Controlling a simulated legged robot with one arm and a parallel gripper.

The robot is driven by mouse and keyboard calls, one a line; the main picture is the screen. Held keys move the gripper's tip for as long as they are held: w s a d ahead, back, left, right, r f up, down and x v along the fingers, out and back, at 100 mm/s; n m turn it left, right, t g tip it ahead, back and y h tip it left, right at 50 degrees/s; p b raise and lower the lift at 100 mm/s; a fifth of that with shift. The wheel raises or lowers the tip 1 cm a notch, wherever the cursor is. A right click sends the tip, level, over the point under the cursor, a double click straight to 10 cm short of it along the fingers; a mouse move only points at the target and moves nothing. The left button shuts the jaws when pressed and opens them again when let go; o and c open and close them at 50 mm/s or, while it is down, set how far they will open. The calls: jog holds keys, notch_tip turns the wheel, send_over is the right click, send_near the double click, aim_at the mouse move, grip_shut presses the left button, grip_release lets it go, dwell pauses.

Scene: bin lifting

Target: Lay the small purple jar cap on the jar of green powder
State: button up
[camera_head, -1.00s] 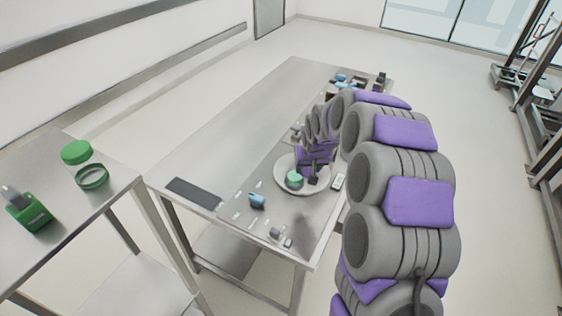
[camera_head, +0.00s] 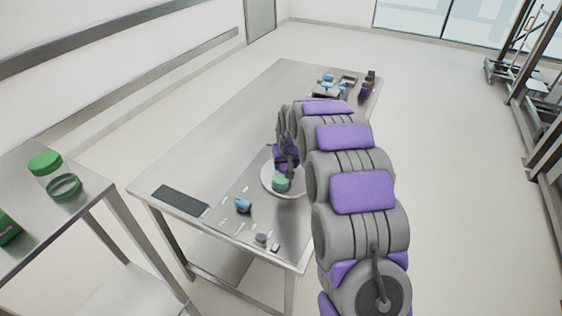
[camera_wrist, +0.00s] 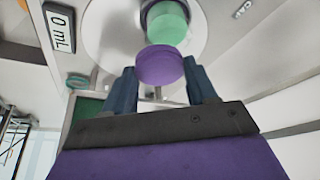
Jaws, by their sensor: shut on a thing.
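My gripper (camera_wrist: 160,85) is shut on the purple jar cap (camera_wrist: 160,64), which sits between its two dark fingers in the wrist view. The jar of green powder (camera_wrist: 168,26) stands just beyond the cap in that view, on a round pale plate (camera_wrist: 112,32). The cap overlaps the jar's near edge in the picture; I cannot tell whether they touch. In the head view the jar (camera_head: 281,182) stands on the plate (camera_head: 270,176), right below my gripper (camera_head: 285,160). The cap is hidden there by my arm.
The steel table (camera_head: 215,130) holds a black pad (camera_head: 180,200), a blue item (camera_head: 243,204) and small pieces at the near edge. Several blue and dark items (camera_head: 328,85) lie at the far end. The table's left half is clear.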

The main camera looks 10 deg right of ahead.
jog(key=shift+a, duration=1.55)
jog(key=shift+s+d+r, duration=0.1)
jog(key=shift+d, duration=1.95)
jog(key=shift+a+p, duration=0.35)
jog(key=shift+a, duration=0.45)
jog(key=shift+a, duration=0.1)
jog(key=shift+a, duration=1)
jog(key=shift+d, duration=0.25)
jog(key=shift+a, duration=0.2)
